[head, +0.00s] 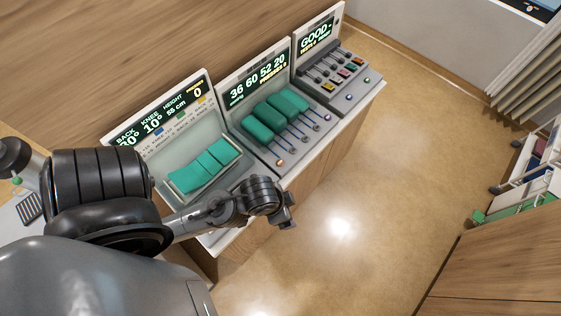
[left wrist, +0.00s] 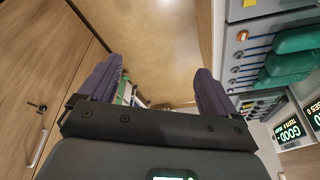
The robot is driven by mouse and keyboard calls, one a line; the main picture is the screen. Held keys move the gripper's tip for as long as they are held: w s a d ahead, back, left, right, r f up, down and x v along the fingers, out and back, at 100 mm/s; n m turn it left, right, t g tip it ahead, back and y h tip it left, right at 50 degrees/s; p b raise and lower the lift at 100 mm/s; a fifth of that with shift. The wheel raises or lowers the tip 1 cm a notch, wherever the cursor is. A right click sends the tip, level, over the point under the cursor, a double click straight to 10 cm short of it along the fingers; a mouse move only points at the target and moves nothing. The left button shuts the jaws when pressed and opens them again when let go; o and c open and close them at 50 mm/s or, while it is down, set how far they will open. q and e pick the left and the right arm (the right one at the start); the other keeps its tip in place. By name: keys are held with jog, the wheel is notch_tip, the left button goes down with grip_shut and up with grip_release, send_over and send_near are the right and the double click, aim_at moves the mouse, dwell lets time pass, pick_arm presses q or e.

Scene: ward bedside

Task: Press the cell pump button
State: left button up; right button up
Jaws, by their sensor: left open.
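The middle console (head: 268,140) carries several puffy green cells (head: 258,127) with blue lines running to a row of small round buttons or knobs (head: 292,151) along its front edge. Its screen (head: 258,82) reads 36 60 52 20, with a small presses line under it. I cannot tell which round part is the pump button. My left gripper (head: 291,211) is open and empty, in front of and below the console, over the floor side. In the left wrist view its two dark fingers stand apart, and the green cells (left wrist: 292,42) and knobs (left wrist: 238,54) lie right of them. My right gripper is not in view.
A bed-model console (head: 205,168) with a green pad stands left of the middle one. A console with several sliders (head: 340,75) and a "GOOD" screen stands right. A cart (head: 530,165) and wooden cabinet (head: 500,255) are at far right. The floor (head: 385,150) between is clear.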

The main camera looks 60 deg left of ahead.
pick_arm(q)
jog(key=shift+d, duration=0.2)
grip_shut()
jog(key=shift+s+a, duration=0.1)
jog(key=shift+a, duration=0.1)
dwell(0.5)
jog(key=shift+d, duration=0.15)
dwell(0.4)
